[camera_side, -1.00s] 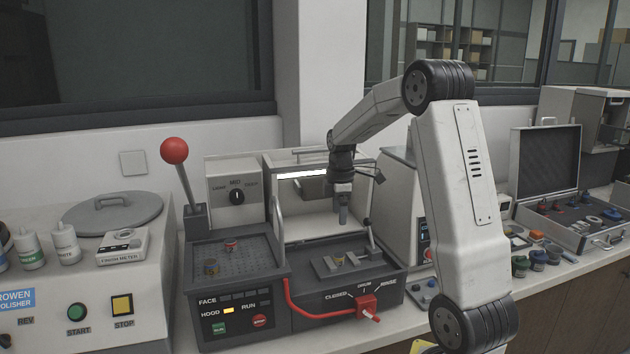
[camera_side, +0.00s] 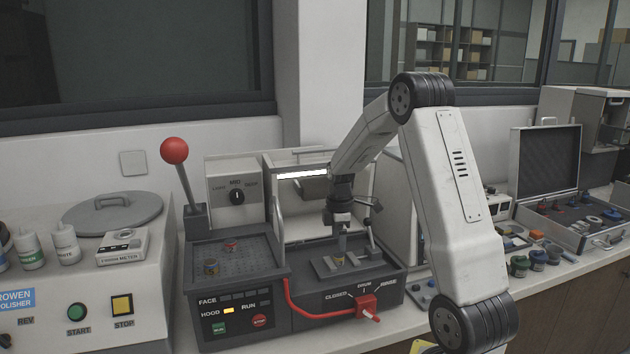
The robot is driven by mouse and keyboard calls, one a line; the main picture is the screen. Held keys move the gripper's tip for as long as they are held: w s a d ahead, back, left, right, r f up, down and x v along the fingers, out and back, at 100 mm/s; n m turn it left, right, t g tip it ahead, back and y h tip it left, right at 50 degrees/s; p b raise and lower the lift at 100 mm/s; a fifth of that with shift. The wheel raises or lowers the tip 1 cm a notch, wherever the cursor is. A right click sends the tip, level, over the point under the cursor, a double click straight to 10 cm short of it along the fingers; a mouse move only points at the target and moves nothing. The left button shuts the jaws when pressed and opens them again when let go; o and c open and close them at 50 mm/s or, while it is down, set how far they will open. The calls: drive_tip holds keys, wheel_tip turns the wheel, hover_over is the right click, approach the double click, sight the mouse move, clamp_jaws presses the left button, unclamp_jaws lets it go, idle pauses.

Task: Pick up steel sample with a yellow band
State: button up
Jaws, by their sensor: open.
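My gripper (camera_side: 339,252) points down into the right bay of the grey machine, low over a dark block (camera_side: 325,270). It is open. A small piece with a yellowish tint (camera_side: 338,260) shows at the block, right under the fingertips; I cannot tell whether it is the steel sample with a yellow band or whether the fingers are around it.
A lever with a red ball (camera_side: 174,151) rises at the machine's left. The raised hood frame and lit lamp (camera_side: 302,175) are close behind my gripper. A red handle (camera_side: 366,304) sits at the front. Several jars and an open case (camera_side: 547,165) are at right.

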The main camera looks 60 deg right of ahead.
sight(339, 256)
drive_tip(key=shift+f, duration=0.15)
drive_tip(key=shift+s+f, duration=0.1)
drive_tip(key=shift+f, duration=2.4)
clamp_jaws()
